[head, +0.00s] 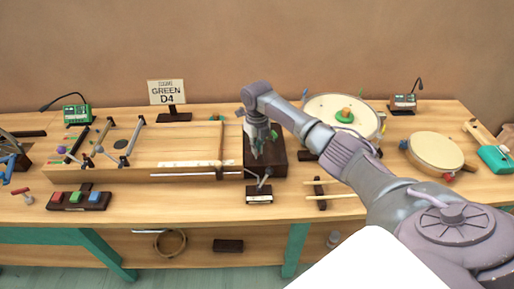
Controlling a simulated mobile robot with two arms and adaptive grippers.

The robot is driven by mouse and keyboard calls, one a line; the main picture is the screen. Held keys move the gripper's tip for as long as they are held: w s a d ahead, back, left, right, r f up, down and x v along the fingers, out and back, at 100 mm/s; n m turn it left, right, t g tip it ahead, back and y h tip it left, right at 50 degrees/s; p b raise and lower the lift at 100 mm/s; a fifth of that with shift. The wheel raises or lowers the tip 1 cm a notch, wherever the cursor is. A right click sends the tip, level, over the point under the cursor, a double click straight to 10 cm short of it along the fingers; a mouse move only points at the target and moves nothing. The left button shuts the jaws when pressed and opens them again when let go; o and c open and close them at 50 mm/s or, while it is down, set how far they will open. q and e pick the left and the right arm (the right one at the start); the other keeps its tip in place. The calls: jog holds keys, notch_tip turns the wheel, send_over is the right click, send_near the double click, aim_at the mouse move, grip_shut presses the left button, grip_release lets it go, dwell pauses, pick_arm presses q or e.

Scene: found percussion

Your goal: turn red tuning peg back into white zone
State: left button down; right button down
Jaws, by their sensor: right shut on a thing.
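My right gripper (258,154) reaches down from the right arm over a dark wooden block (279,158) at the right end of a long wooden string box (150,172). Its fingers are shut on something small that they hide. A metal crank-like piece (263,184) shows just below the gripper, above a small black box with a pale label (259,196). I cannot make out a red tuning peg or a white zone; the gripper may cover them. My left gripper is not in view.
A sign reading GREEN D4 (167,92) stands behind the string box. A block with coloured buttons (79,200) and a red-ended tool (22,193) lie at the left. Drums (434,149) stand right, beyond my arm. The bench front between the button block and black box is clear.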

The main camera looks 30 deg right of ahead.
jog(key=c, duration=1.3)
grip_release()
jog(key=shift+r, duration=0.1)
jog(key=shift+r, duration=0.1)
notch_tip(320, 180, up, 12)
